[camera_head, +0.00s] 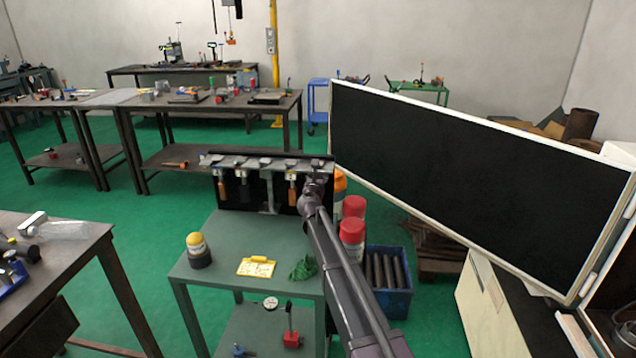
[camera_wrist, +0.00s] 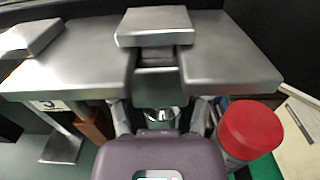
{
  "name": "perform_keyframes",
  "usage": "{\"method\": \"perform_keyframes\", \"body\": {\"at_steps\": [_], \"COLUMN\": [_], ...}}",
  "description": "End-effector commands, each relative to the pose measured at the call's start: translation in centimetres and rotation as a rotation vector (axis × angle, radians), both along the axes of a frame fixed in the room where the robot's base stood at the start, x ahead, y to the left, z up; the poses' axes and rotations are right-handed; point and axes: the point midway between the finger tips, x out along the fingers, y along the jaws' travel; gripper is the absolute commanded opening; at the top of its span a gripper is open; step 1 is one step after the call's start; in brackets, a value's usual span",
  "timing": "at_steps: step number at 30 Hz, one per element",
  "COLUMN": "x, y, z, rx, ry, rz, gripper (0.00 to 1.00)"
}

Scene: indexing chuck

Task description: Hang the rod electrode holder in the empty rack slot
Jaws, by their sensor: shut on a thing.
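The rack (camera_head: 262,164) is a grey metal ledge with a dark back, behind the green table, and several holders hang from it. My gripper (camera_head: 316,186) is at the rack's right end. In the wrist view my gripper (camera_wrist: 163,122) is shut on the rod electrode holder (camera_wrist: 161,115), whose short shiny metal part shows between the fingers. A grey block (camera_wrist: 158,83) stands just above it in a slot of the ledge (camera_wrist: 85,75). A flat metal head (camera_wrist: 153,25) lies over that slot; I cannot tell whether it all is one piece. The holder's lower part is hidden.
Hanging holders with wooden handles (camera_head: 292,193) are left of my gripper. Red-capped canisters (camera_head: 352,230) stand close on the right. A large black panel (camera_head: 470,180) fills the right side.

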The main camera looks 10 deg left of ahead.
Motion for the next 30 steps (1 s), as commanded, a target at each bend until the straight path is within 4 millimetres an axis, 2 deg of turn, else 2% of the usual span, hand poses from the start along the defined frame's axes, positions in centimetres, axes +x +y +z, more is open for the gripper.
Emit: {"method": "perform_keyframes", "body": {"at_steps": [4,5,8,23,30], "x": [0.0,0.0,0.0,-0.1,-1.6], "y": [0.0,0.0,0.0,0.0,0.0], "z": [0.0,0.0,0.0,0.0,0.0], "rx": [-0.001,-0.001,-0.001,0.001,0.0], "ry": [0.0,0.0,0.0,0.0,0.0], "rz": [0.0,0.0,0.0,0.0,0.001], "gripper": [0.02,0.68,0.98,1.0,1.0]}}
